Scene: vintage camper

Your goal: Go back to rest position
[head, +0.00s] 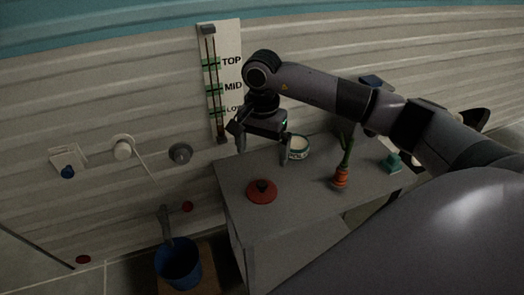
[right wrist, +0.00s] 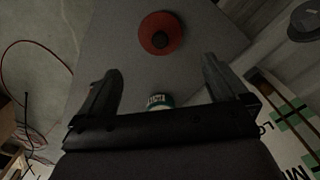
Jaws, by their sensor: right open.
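My right gripper (head: 263,148) hangs over the back left part of the grey counter (head: 300,215), fingers pointing down. It is open, with nothing between its fingers. In the right wrist view the two fingers of the gripper (right wrist: 165,85) stand wide apart. A red lid (head: 262,191) with a dark knob lies on the counter, in front of and below the gripper. The lid also shows in the right wrist view (right wrist: 160,33), beyond the fingertips. A white and green pot (head: 298,148) stands just right of the gripper. My left gripper is not in view.
A plant in an orange pot (head: 341,178) and a teal object (head: 391,162) stand on the counter under my right arm. A gauge board (head: 226,70) marked TOP and MID is on the wall behind. A blue bucket (head: 178,262) stands low at the left.

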